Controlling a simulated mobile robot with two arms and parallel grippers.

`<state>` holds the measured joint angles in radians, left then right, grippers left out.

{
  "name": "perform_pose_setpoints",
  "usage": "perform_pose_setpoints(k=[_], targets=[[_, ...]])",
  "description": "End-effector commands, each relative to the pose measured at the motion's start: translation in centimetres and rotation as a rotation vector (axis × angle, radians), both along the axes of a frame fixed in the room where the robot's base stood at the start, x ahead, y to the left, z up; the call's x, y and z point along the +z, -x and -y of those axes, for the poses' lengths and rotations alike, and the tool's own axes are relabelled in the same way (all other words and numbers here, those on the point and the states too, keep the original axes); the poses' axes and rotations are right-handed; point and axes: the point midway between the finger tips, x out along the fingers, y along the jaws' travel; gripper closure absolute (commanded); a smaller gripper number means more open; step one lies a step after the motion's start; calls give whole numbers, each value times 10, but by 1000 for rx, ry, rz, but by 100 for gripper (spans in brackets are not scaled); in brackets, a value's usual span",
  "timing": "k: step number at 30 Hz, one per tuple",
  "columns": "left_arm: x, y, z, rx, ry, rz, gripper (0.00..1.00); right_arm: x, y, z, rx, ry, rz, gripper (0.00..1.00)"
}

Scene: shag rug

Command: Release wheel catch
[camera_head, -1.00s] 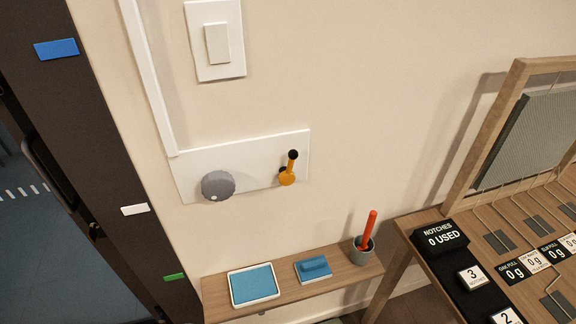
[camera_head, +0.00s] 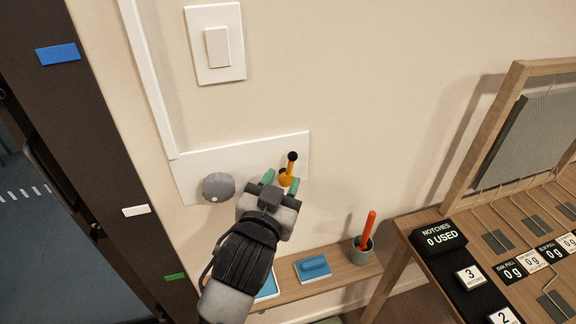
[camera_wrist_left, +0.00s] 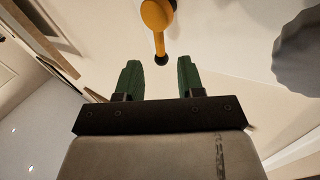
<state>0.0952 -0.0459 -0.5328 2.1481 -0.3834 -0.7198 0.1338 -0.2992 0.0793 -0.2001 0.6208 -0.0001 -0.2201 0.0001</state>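The orange catch lever (camera_head: 288,177) with a black knob is mounted on a white wall plate (camera_head: 238,166). Its knob points up in the head view. A grey round wheel (camera_head: 218,187) sits on the same plate, left of the lever. My left gripper (camera_head: 281,181) is in front of the plate, its green fingers spread at the lever's lower part. In the left wrist view the open fingers (camera_wrist_left: 158,75) are empty, and the lever (camera_wrist_left: 157,18) shows ahead, its knob at the gap between the fingertips. I cannot tell whether they touch. My right gripper is not in view.
A narrow wooden shelf (camera_head: 342,274) below holds a blue pad block (camera_head: 313,268) and a grey cup (camera_head: 362,254) with an orange-red stick (camera_head: 368,229). A light switch (camera_head: 217,47) is above. A table (camera_head: 420,222) with number signs stands at right.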

Motion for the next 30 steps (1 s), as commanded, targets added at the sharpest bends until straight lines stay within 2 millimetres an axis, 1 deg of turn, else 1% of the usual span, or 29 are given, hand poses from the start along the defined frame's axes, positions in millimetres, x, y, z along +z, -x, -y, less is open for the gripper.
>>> perform_pose_setpoints(k=[1, 3, 6, 9, 13, 19, 20, 24, 27, 30], targets=[[2, -9, 3, 0, -1, 1, 62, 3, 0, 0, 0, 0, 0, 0], [2, -20, 6, 0, -2, 1, 62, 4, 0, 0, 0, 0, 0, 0], [1, -32, 9, 0, -2, 0, 62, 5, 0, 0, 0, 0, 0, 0], [0, -39, 11, 0, 0, -1, 62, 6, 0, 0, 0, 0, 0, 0], [0, -42, 12, 0, 1, -1, 62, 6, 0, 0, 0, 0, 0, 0], [-1, -42, 12, 0, 0, -2, 62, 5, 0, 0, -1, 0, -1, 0], [-1, -42, 12, 0, -1, -2, 65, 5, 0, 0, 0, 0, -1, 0], [-1, -42, 12, 0, -1, -2, 87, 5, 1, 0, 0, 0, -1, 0], [-1, -42, 12, 0, -1, -2, 100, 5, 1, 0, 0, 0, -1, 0], [-1, -42, 12, -1, 0, -2, 100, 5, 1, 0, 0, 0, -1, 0]])
